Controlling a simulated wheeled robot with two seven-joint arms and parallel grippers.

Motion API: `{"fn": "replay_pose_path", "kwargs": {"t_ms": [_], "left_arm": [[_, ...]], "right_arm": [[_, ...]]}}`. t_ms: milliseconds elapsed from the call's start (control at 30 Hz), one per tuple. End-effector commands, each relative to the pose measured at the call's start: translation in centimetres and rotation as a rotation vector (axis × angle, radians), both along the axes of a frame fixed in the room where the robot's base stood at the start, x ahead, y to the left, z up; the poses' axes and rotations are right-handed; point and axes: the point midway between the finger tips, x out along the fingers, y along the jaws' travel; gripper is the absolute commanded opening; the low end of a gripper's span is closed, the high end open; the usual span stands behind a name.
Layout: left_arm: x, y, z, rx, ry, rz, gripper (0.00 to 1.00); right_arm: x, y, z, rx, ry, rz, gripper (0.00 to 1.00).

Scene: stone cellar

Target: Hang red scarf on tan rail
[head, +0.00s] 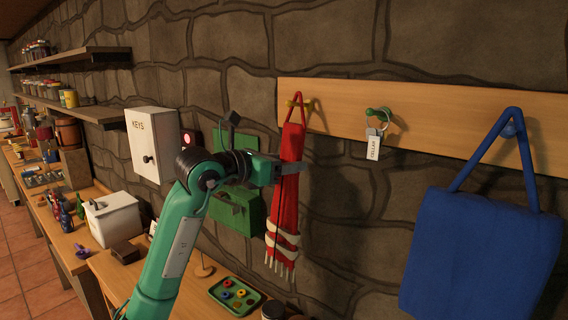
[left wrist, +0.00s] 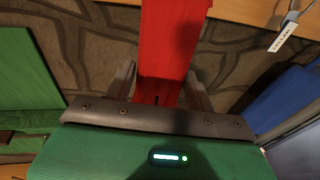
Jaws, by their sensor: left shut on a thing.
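The red scarf (head: 287,205) hangs down in front of the tan rail (head: 345,102) on the stone wall. My left gripper (head: 290,168) is shut on the scarf's upper part below the rail. In the left wrist view, the red cloth (left wrist: 170,45) runs between the two fingers. My right gripper is not in view.
A key with a white tag (head: 374,145) hangs from a green peg (head: 378,115). A blue bag (head: 485,250) hangs from a blue peg at right. A white KEYS box (head: 152,143) and a green box (head: 235,212) are left of the scarf. A green tray (head: 237,296) lies below.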

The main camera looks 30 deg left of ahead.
Motion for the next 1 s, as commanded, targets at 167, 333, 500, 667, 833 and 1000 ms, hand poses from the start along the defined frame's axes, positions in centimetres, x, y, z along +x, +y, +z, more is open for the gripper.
{"fn": "replay_pose_path", "kwargs": {"t_ms": [167,333,500,667,833,1000], "left_arm": [[0.0,0.0,0.0,0.0,-0.001,0.0,0.38],[0.0,0.0,0.0,0.0,-0.001,0.0,0.76],[0.0,0.0,0.0,0.0,-0.001,0.0,0.8],[-0.1,0.0,0.0,0.0,0.0,0.0,0.8],[-1.8,0.6,0.0,0.002,-0.003,0.002,0.8],[-5.3,1.6,0.3,0.006,-0.004,0.003,0.8]], "right_arm": [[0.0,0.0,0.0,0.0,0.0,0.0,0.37],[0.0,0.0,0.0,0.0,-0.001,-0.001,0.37],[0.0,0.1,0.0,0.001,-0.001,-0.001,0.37],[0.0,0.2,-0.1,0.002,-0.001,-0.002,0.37],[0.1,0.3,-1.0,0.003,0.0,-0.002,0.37],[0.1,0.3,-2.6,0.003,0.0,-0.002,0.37]]}}
